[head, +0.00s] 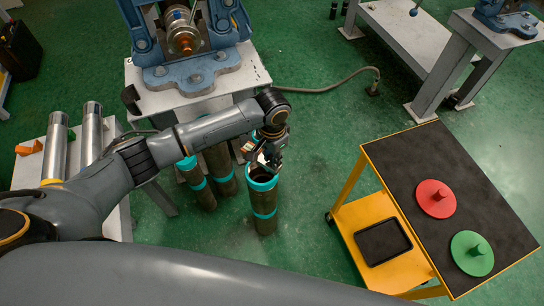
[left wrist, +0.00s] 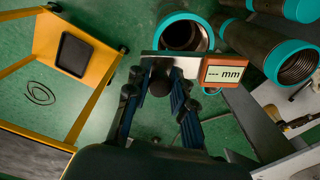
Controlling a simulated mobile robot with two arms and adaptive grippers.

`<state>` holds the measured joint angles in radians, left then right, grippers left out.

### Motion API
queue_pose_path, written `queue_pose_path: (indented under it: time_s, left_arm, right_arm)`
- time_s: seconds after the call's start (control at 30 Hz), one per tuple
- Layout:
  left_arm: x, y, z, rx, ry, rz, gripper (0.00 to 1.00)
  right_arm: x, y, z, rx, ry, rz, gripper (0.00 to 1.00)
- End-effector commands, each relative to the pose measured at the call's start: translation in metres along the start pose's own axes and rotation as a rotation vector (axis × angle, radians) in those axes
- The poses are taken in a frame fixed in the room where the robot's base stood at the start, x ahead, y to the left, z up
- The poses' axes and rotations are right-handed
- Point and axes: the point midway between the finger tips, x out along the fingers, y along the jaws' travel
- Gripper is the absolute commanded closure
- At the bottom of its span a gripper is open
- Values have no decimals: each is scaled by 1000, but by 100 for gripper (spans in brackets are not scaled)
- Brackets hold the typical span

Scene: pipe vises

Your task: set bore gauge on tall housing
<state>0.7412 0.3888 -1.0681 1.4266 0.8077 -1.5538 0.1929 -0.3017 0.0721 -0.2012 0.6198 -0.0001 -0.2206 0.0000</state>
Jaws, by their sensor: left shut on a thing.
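My left gripper (head: 266,162) is shut on the bore gauge, which has a pale flat bar and an orange-framed display (left wrist: 225,75) reading "--- mm". The gauge also shows in part in the head view (head: 247,146). Which housing is tallest is unclear.
A blue vise (head: 190,45) stands on a pale bench behind. A yellow cart (head: 385,240) at the right holds a red disc (head: 435,198), a green disc (head: 471,253) and a black tray. Metal cylinders (head: 55,148) lie at the left. The floor between housings and cart is clear.

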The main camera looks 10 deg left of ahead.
Motion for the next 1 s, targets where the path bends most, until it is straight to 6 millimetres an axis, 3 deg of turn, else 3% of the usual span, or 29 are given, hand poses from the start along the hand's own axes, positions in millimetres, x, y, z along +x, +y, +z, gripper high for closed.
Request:
queue_pose_path:
  time_s: [0.03, 0.33, 0.6, 1.0]
  left_arm:
    - [10, -1, 0, 0, 2, -1, 100]
    - [38, -1, 0, 0, 2, -3, 100]
    - [52, 0, -1, -1, 1, 0, 100]
    - [54, 0, -1, 0, 2, -1, 100]
  right_arm:
    - [12, -2, -1, -1, 3, -2, 75]
    - [44, 1, 2, -2, 4, 2, 75]
    - [44, 8, 3, -3, 2, 10, 75]
    - [44, 9, 3, -1, 2, 11, 75]
